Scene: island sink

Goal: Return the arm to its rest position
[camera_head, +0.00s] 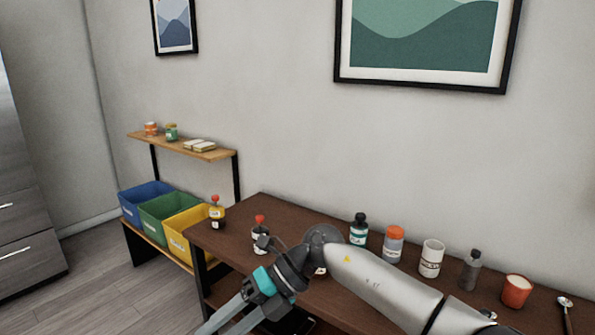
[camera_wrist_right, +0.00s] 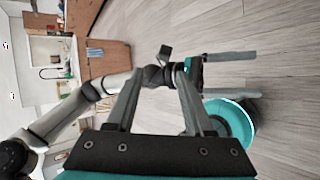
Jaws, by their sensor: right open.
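My right arm (camera_head: 385,290) comes in from the lower right in the head view and reaches over the brown table. Its gripper (camera_head: 222,325) points down and left, past the table's front edge, partly cut off by the frame. In the right wrist view the right gripper (camera_wrist_right: 158,71) has its two fingers apart with nothing between them. My left arm also shows in that view, with its gripper (camera_wrist_right: 254,70) over the grey floor. Its two fingers are parallel, apart and empty. The left gripper is not in the head view.
Blue, green and yellow bins stand left.

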